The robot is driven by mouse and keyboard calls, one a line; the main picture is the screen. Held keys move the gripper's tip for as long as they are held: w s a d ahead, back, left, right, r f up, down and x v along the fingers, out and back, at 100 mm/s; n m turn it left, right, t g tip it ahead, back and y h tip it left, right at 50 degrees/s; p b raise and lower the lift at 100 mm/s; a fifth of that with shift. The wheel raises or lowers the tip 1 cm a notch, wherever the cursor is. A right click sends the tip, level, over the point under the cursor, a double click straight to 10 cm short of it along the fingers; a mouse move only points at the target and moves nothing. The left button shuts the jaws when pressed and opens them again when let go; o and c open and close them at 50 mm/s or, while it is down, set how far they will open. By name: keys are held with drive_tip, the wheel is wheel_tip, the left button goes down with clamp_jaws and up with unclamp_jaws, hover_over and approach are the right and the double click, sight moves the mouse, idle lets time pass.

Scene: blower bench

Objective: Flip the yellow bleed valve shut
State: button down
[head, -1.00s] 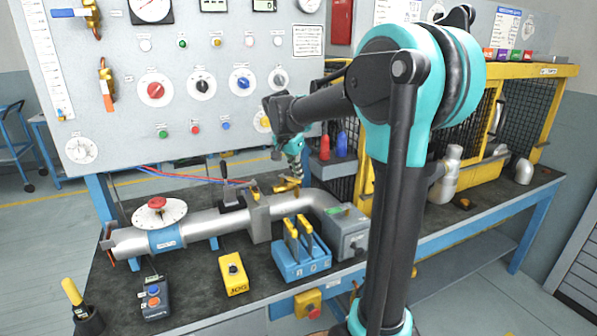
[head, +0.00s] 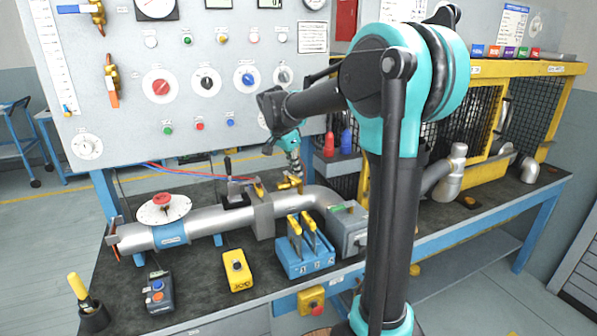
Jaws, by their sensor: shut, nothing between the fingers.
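The yellow bleed valve (head: 289,184) appears as a small yellow-and-brass fitting on top of the silver pipe (head: 208,221), just right of a grey block. My gripper (head: 296,173) hangs from the arm's end, pointing down, with its tips right at the fitting's upper right side. It is shut and holds nothing. I cannot tell whether it touches the valve. The gripper partly covers the fitting, and the valve's lever is too small to read its angle.
A red knob on a white dial (head: 162,208) sits on the pipe at left. A blue box with two yellow levers (head: 304,258), a yellow jog box (head: 237,270) and a grey box (head: 349,230) stand in front. The instrument panel (head: 215,130) rises behind.

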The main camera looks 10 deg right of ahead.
drive_tip(key=shift+d, duration=0.1)
wheel_tip(320, 180, up, 10)
drive_tip(key=shift+w+d+f, duration=0.15)
drive_tip(key=shift+d+f, duration=0.05)
drive_tip(key=shift+f, duration=0.05)
idle(0.6)
